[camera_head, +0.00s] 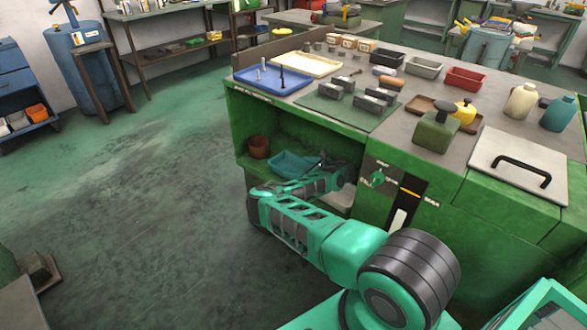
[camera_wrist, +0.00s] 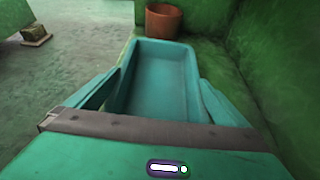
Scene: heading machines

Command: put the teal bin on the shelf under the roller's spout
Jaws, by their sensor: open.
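The teal bin (camera_head: 291,163) sits in the low open recess of the green machine cabinet in the head view. In the wrist view the bin (camera_wrist: 163,75) is empty and lies straight ahead, its long sides pointing away from me. My gripper (camera_wrist: 160,88) is open, with one finger along each side of the bin's near part. I cannot tell whether the fingers touch the walls. In the head view my gripper (camera_head: 322,170) reaches into the recess, partly hidden by the cabinet and my arm. I cannot make out the roller's spout.
A brown pot (camera_head: 258,147) stands at the left of the recess, just beyond the bin in the wrist view (camera_wrist: 165,21). The green cabinet (camera_head: 290,125) closes in above, and a green wall (camera_wrist: 275,60) is close on the right. Open floor (camera_head: 140,190) lies to the left.

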